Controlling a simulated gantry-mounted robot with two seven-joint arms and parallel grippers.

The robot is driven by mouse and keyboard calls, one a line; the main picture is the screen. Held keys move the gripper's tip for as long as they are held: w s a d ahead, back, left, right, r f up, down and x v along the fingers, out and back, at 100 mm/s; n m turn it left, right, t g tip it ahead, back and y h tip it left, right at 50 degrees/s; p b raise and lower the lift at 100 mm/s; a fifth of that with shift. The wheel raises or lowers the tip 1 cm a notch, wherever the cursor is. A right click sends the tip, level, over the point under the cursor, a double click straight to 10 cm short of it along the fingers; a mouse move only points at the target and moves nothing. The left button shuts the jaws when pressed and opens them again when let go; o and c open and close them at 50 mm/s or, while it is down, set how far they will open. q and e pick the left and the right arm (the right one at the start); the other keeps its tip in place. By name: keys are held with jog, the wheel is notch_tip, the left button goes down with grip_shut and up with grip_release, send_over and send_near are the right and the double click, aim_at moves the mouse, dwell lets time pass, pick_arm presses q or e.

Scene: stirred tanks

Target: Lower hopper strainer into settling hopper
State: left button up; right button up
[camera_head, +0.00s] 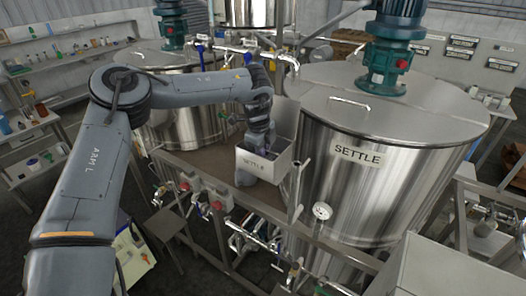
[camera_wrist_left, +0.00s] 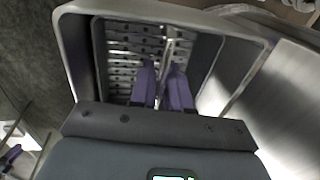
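The settling hopper (camera_head: 275,169) is a pale open-topped box marked SETTLE, beside the large steel SETTLE tank. In the wrist view its rim (camera_wrist_left: 185,13) surrounds the hopper strainer (camera_wrist_left: 122,48), a grey slotted metal piece that sits within the hopper's outline. How deep it sits cannot be told. My left gripper (camera_wrist_left: 162,68) points down into the hopper. Its two purple fingers are close together on either side of a thin bright upright bar of the strainer, and look shut on it. In the head view my own wrist hides the fingertips and most of the strainer.
The SETTLE tank (camera_head: 345,190) with its green motor (camera_head: 390,50) stands just right of the hopper. Another steel tank (camera_head: 185,115) stands behind my left arm. Pipes and valves (camera_head: 255,240) run below the hopper's front. Shelves (camera_head: 65,60) line the back left.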

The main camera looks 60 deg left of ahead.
pick_arm(q)
jog(key=o, duration=0.4)
jog(key=shift+r, duration=0.1)
notch_tip(320, 180, up, 10)
jog(key=s+b, duration=0.1)
jog(key=s, duration=0.1)
jog(key=shift+d+r, duration=0.2)
jog(key=shift+d, duration=0.25)
notch_tip(320, 180, up, 10)
jog(key=p, duration=0.9)
jog(key=shift+p, duration=0.4)
dwell(0.3)
